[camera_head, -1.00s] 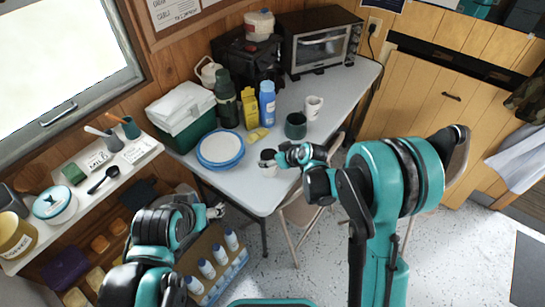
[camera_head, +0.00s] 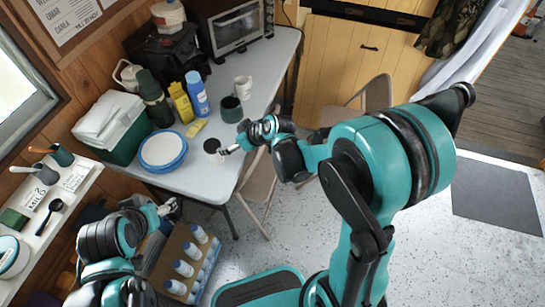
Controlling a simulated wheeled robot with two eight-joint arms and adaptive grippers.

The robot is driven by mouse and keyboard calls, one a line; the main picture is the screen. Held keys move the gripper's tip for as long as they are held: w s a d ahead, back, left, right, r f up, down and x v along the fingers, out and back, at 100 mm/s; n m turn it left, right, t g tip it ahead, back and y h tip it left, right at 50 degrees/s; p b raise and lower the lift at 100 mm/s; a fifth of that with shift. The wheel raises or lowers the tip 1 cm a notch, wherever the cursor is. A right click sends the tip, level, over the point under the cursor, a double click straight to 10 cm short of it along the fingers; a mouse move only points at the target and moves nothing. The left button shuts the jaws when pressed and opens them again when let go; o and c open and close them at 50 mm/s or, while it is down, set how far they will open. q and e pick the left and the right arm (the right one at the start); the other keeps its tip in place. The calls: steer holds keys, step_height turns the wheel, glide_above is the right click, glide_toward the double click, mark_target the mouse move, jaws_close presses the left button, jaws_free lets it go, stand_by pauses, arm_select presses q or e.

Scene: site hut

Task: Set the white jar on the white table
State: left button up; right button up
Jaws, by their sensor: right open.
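The white jar with a black lid (camera_head: 212,147) stands on the white table (camera_head: 212,183), near its front edge. My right gripper (camera_head: 227,150) is just right of the jar, at about its height. It is open, and its fingers point left toward the jar. I cannot tell whether a fingertip touches it. My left gripper (camera_head: 170,207) is low, left of the table's front edge and above a crate of bottles. Its fingers are too small to read.
Blue-rimmed plates (camera_head: 163,151), a dark green cup (camera_head: 231,109), a white mug (camera_head: 243,87) and a blue bottle (camera_head: 197,95) stand on the table. A green cooler (camera_head: 112,128) is at its left. A folding chair (camera_head: 262,180) is beside the front edge.

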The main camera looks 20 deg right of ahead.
steer(key=s+d+r+m+h, duration=0.2)
steer(key=s+d, duration=0.4)
steer(key=s, duration=0.4)
steer(key=s+d+r+m+h, duration=0.3)
steer(key=s+d+r+m, duration=0.2)
steer(key=s, duration=0.5)
steer(key=shift+s+d+r, duration=0.25)
steer(key=shift+d+r, duration=0.1)
steer(key=shift+r, duration=0.3)
